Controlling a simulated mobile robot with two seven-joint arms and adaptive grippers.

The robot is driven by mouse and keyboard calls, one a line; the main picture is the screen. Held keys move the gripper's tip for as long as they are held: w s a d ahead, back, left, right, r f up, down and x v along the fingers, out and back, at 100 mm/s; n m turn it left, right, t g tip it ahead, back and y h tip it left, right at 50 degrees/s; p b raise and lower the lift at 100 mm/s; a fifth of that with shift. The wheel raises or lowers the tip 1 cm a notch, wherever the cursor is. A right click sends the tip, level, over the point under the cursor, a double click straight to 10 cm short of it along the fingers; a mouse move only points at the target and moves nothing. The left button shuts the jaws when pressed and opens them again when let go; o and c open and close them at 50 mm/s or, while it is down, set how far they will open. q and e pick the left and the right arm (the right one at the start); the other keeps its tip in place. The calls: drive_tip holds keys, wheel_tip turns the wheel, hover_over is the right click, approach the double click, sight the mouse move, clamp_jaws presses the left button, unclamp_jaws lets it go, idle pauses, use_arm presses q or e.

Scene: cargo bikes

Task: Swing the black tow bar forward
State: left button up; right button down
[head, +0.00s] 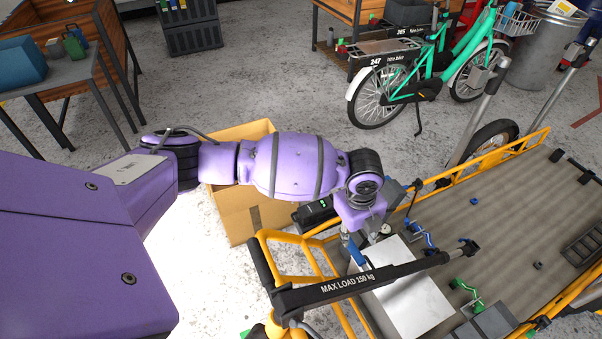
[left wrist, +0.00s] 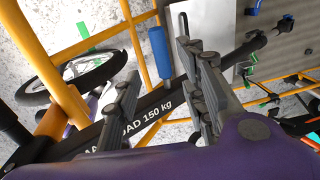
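The black tow bar (head: 350,286), lettered "MAX LOAD 150 kg", lies slantwise over the front of the yellow-framed cargo bike (head: 285,240). Its far end is at the right, over the grey bed. In the left wrist view the tow bar (left wrist: 140,109) crosses behind my fingers. My left gripper (head: 366,236) is above and behind the bar in the head view, pointing down. In the left wrist view the left gripper (left wrist: 157,72) has its fingers spread apart with nothing held between them. I cannot tell whether a finger touches the bar. My right gripper is not in view.
A cardboard box (head: 236,215) stands under my left forearm. A white panel (head: 412,300), a blue clamp (head: 420,237) and a green clamp (head: 470,296) are close to the bar. A green bicycle (head: 420,75) stands behind. The floor between is clear.

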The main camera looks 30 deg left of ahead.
sight(355, 248)
use_arm(q)
drive_tip(key=f, duration=0.5)
drive_tip(key=w+f, duration=0.1)
drive_tip(key=f, duration=0.2)
drive_tip(key=shift+d+f+b, duration=0.2)
drive_tip(key=shift+d+b, duration=0.05)
drive_tip(key=shift+b, duration=0.15)
drive_tip(key=shift+w, duration=0.1)
clamp_jaws()
